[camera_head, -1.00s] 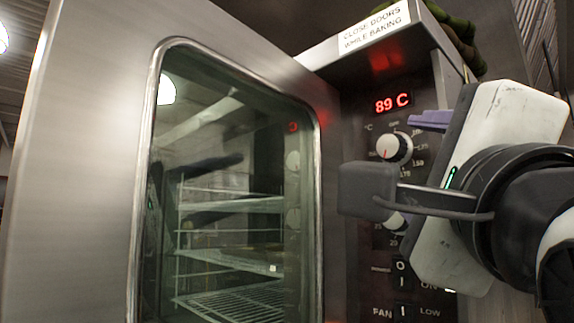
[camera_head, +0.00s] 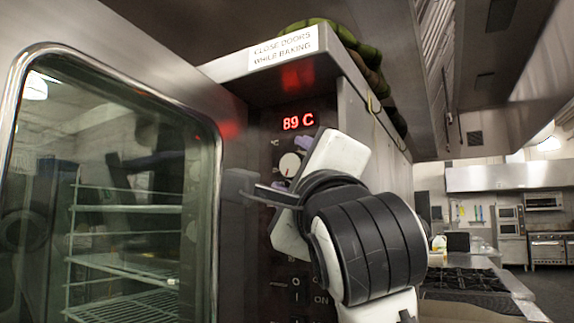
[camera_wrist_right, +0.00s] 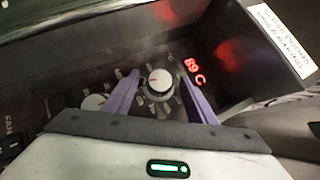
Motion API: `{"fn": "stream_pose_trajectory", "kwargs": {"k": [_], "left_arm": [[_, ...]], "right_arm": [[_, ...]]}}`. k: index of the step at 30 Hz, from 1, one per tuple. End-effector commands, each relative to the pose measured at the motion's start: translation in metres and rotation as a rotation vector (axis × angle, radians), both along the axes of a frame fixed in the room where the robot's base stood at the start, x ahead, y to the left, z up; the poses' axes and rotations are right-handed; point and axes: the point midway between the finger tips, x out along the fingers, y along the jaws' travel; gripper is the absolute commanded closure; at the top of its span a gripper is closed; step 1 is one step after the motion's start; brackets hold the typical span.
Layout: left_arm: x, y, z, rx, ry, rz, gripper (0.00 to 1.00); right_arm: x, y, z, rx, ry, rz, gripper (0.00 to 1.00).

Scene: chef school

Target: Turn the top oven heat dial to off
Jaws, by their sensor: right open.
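The top oven heat dial (camera_head: 289,164) is a round white knob on the dark control panel, just below the red "89 C" display (camera_head: 298,121). My right gripper (camera_wrist_right: 158,92) is open. In the right wrist view its two purple fingers stand on either side of the top dial (camera_wrist_right: 159,82), with gaps visible. In the head view the gripper (camera_head: 290,170) is partly hidden behind my wrist. A second white dial (camera_wrist_right: 94,102) lies below the top one, outside the fingers. My left gripper is not in view.
The oven door (camera_head: 215,75) with its glass window is at the left, with wire racks (camera_head: 125,208) visible through it. A "close doors while baking" sign (camera_head: 283,47) is above the panel. Counters and a stove (camera_head: 465,280) are at the right.

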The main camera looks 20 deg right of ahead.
Motion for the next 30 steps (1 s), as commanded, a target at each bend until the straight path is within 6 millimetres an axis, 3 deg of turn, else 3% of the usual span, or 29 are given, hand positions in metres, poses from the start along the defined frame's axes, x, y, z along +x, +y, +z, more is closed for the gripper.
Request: {"fn": "stream_pose_trajectory", "kwargs": {"k": [4,11,20,30], "left_arm": [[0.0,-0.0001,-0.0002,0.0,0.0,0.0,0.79],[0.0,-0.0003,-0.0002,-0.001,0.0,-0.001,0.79],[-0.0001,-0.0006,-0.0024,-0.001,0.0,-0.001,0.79],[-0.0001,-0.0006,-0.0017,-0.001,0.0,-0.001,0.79]], "right_arm": [[-0.0001,0.0001,-0.0003,-0.001,0.0,0.0,0.5],[-0.0002,0.0003,-0.0004,-0.001,0.0,0.0,0.89],[-0.0006,0.0011,-0.0003,-0.021,0.031,0.004,0.89],[-0.0023,0.0013,0.0048,-0.154,0.199,0.007,0.89]]}}
